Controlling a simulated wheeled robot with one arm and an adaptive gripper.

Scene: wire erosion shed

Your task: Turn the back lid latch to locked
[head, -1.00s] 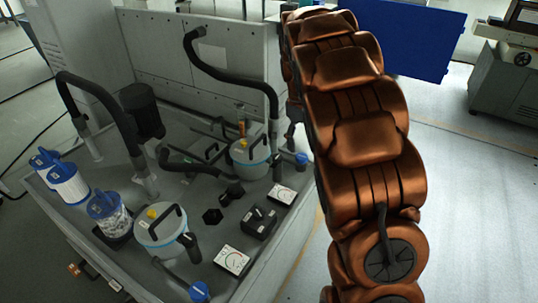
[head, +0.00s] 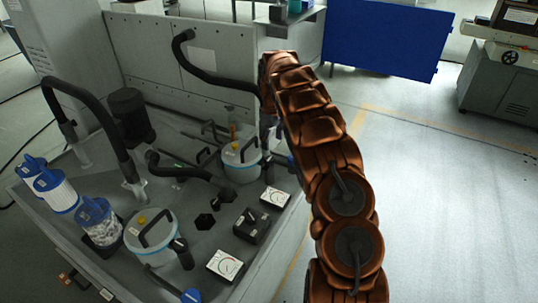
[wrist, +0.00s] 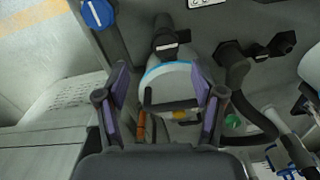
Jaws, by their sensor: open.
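The back canister (head: 241,167) is a pale pot with a blue band and a black handle, beside my arm in the head view. A small yellow part (head: 235,146) shows on its lid; I cannot tell which way it is turned. In the wrist view the canister (wrist: 165,77) lies between and beyond the fingers of my gripper (wrist: 159,72), with its black lid handle (wrist: 172,106) crossing the gap. The yellow part (wrist: 185,118) shows below the handle, partly hidden. My gripper is open, with nothing held; the arm hides it in the head view.
The front canister (head: 150,243) stands nearer. A black hose (head: 205,72) arches behind the back canister. A blue knob (wrist: 97,14) and an orange upright part (wrist: 141,126) are near the gripper. Gauges (head: 225,265) line the tank's right side. Open floor (head: 440,200) lies right.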

